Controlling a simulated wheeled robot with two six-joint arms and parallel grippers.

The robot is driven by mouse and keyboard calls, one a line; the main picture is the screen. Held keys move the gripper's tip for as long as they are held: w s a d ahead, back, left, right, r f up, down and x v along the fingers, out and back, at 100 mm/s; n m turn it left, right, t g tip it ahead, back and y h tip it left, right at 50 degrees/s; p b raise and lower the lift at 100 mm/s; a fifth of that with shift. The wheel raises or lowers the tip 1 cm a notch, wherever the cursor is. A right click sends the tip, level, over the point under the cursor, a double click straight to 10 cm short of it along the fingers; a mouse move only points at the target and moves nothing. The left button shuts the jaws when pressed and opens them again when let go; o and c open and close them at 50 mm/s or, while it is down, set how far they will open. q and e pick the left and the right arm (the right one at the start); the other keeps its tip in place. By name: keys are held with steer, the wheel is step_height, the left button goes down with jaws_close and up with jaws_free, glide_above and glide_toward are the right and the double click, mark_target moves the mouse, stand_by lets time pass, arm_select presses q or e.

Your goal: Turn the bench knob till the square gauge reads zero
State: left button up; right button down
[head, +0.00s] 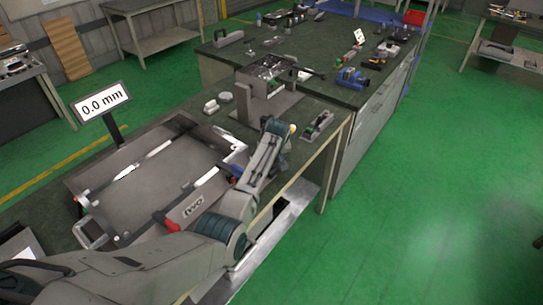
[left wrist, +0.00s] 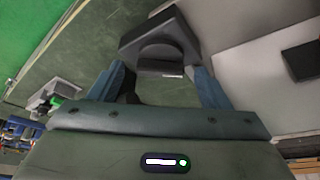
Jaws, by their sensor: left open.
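The gauge display (head: 100,102) is a white sign with a dark frame on a black post, at the left of the bench. It reads 0.0 mm. My left arm reaches over the metal bench fixture (head: 120,195), and its gripper (head: 237,170) is at the fixture's right edge. In the left wrist view, my left gripper (left wrist: 161,76) is open, with blue fingers apart. A dark block (left wrist: 160,42) with a rounded hollow lies just beyond and between the fingertips. I cannot tell whether it is the knob or whether the fingers touch it. My right gripper is not in view.
A red part (head: 168,222) sits at the fixture's front edge. A metal stand (head: 268,88) and a small green-marked device (head: 318,125) stand behind my arm. A longer bench (head: 310,55) holds several tools. The green floor at right is clear.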

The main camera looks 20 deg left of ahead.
arm_select(q)
steer(key=shift+s+d+r, duration=0.1)
steer(key=shift+s+r, duration=0.05)
steer(key=shift+r, duration=0.35)
steer(key=b+v, duration=0.3)
steer(key=v, duration=0.6)
steer(key=shift+r, duration=0.35)
steer(key=shift+s, duration=0.1)
